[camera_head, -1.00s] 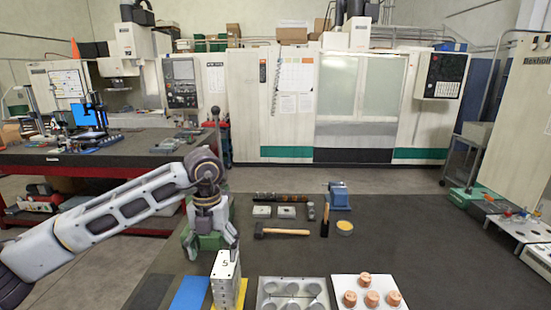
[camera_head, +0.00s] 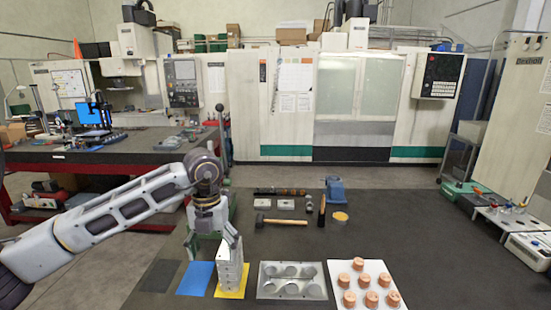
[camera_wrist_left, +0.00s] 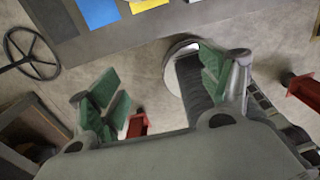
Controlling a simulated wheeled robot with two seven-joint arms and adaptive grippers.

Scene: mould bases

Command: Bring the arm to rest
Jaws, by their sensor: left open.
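My left arm comes in from the left in the head view. Its gripper (camera_head: 213,245) is open and empty, with its two fingers apart, and shows in front of the dark table. My right gripper is not in view.
A blue mat (camera_head: 196,278) lies left of the yellow one. A metal plate with round pockets (camera_head: 292,281) and a white board (camera_head: 384,276) with several copper pieces lie to the right. A hammer (camera_head: 281,221) lies behind. The table edge (camera_wrist_left: 130,42) shows in the wrist view.

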